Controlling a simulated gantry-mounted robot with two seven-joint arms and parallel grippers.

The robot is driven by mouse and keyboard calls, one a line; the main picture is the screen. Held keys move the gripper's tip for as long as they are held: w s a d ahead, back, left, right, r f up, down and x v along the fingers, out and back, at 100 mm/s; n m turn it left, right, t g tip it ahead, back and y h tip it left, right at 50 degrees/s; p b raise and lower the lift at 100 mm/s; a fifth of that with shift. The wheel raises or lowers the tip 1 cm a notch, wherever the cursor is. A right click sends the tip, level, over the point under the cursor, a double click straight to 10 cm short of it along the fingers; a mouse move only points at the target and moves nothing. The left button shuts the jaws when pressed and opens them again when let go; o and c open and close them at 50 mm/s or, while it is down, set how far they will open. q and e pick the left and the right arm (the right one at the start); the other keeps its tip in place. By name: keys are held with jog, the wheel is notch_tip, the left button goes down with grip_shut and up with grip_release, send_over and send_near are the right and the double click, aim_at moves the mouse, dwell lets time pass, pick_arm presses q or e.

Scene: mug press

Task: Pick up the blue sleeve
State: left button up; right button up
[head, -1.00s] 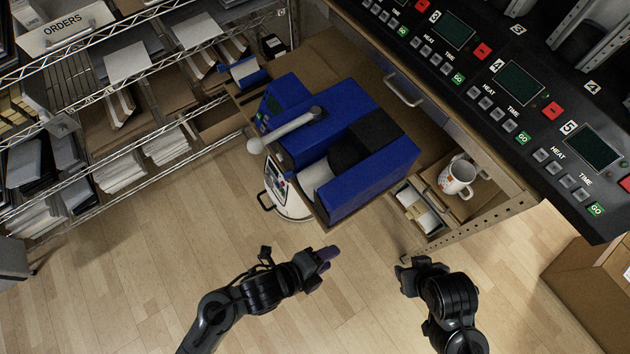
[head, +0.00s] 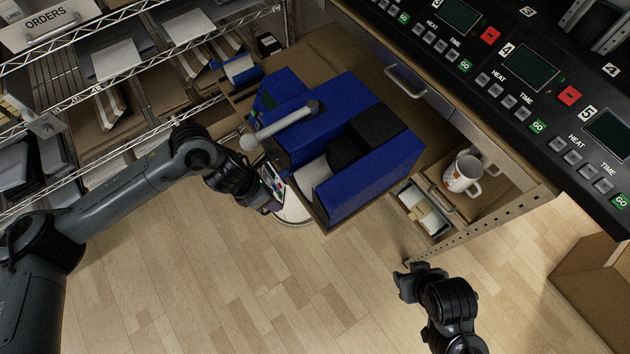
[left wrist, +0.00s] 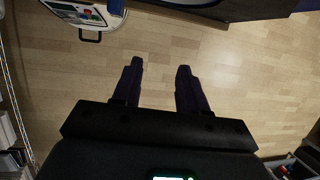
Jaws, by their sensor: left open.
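My left gripper (head: 272,205) is low beside the press's near left side, well apart from the small blue piece. In the left wrist view the left gripper (left wrist: 160,80) is open and empty above the floor. My right gripper (head: 410,275) hangs over the floor below the drawers; its jaws are too small to judge.
A wire shelf (head: 130,60) with papers and folders runs along the left. A white mug (head: 463,175) stands in a right-hand compartment beside a small tray (head: 425,210) of wrapped white items. A round white device (head: 292,212) stands below the press. The front floor is clear.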

aim_at(285, 177)
pick_arm(q)
jog(key=w+r+t, duration=0.1)
jog(key=w+r, duration=0.4)
jog(key=shift+t, duration=0.3)
jog(key=x, duration=0.4)
jog(key=shift+w+a+f+p, duration=0.2)
jog(key=shift+f+p, duration=0.1)
jog(key=shift+p, duration=0.1)
jog(key=shift+w+d+f+p, duration=0.15)
jog(key=shift+d+f+p, duration=0.05)
jog(key=shift+f+p, duration=0.15)
jog(key=p+x, duration=0.1)
jog(key=x, duration=0.3)
jog(key=shift+w+d+r, duration=0.1)
jog(key=shift+w, duration=0.05)
jog(key=shift+w+f, duration=0.1)
jog(key=shift+f, duration=0.15)
jog(key=c, duration=0.7)
grip_shut()
